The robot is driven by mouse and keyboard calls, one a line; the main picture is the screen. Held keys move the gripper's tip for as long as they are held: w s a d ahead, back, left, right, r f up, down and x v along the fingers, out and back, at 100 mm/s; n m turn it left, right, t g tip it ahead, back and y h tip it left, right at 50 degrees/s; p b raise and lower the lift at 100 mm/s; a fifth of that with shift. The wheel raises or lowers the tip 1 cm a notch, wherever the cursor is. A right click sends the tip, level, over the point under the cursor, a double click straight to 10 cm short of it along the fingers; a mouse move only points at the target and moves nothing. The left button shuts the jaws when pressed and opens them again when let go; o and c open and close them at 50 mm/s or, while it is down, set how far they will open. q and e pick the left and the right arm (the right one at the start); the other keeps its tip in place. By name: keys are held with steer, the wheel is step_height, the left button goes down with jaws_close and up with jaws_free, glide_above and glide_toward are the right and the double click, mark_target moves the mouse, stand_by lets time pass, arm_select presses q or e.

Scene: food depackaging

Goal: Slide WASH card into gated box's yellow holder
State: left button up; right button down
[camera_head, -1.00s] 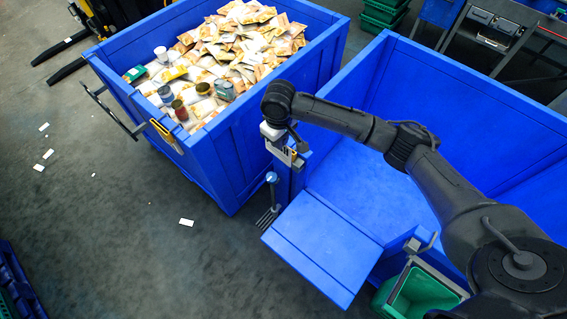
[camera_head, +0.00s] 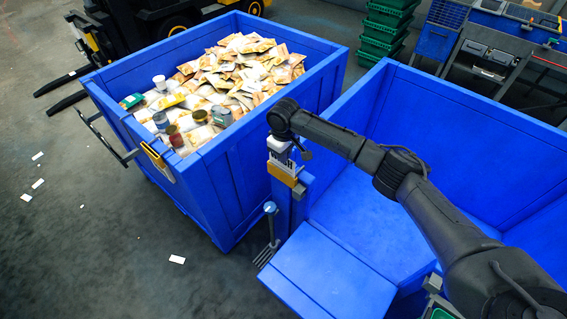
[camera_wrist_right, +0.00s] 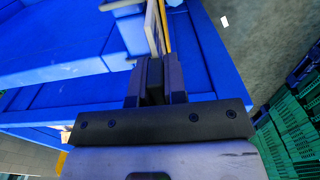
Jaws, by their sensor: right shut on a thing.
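The WASH card (camera_head: 282,160) is white with dark lettering and stands upright just above the yellow holder (camera_head: 288,177). That holder is on the corner post of the gated box (camera_head: 306,185), beside its lowered gate. My right gripper (camera_head: 281,146) is shut on the card's upper part. The card's lower edge meets the holder in the head view, but I cannot tell how deep it sits. In the right wrist view my gripper (camera_wrist_right: 152,68) points at the card (camera_wrist_right: 152,28), seen nearly edge-on, with a yellow strip of the holder (camera_wrist_right: 165,26) beside it. My left gripper is out of view.
A blue box (camera_head: 215,195) full of pouches and cans stands at the left, with its own yellow holder (camera_head: 154,155). The lowered gate (camera_head: 325,275) juts forward. A fork-like tool (camera_head: 270,235) hangs near the post. Small white cards (camera_head: 177,259) lie on the floor.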

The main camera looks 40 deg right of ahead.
steer(key=shift+f, duration=1.65)
steer(key=c, duration=1.2)
jaws_free()
steer(key=shift+f, duration=0.1)
steer(key=shift+o, duration=0.2)
